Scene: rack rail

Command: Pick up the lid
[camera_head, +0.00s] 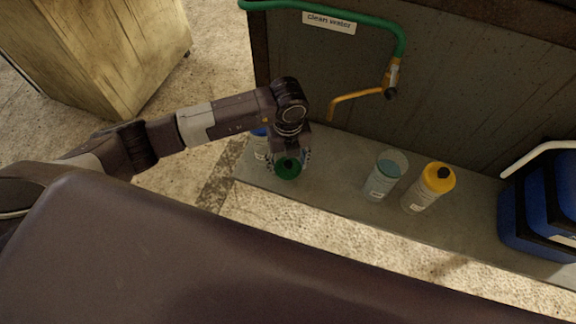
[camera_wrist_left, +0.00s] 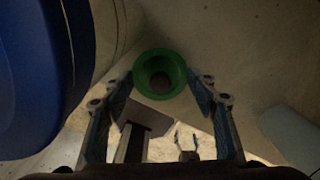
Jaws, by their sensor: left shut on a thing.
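The green lid (camera_head: 288,168) is at the left end of the grey ledge, held at the tips of my left gripper (camera_head: 289,156). In the left wrist view the lid (camera_wrist_left: 160,58) shows as a green ring with a dark centre, between the two fingertips (camera_wrist_left: 160,80). The gripper is shut on it. I cannot tell whether the lid touches the ledge or is held just above it. An open, lidless bottle (camera_head: 384,178) stands upright to the right. My right gripper is not in view.
A blue-capped bottle (camera_head: 260,147) stands close left of my left gripper, partly hidden. A yellow-capped bottle (camera_head: 428,188) stands right of the open one. A blue container (camera_head: 535,210) is at the far right. A green hose (camera_head: 398,35) and orange tap (camera_head: 355,97) are behind.

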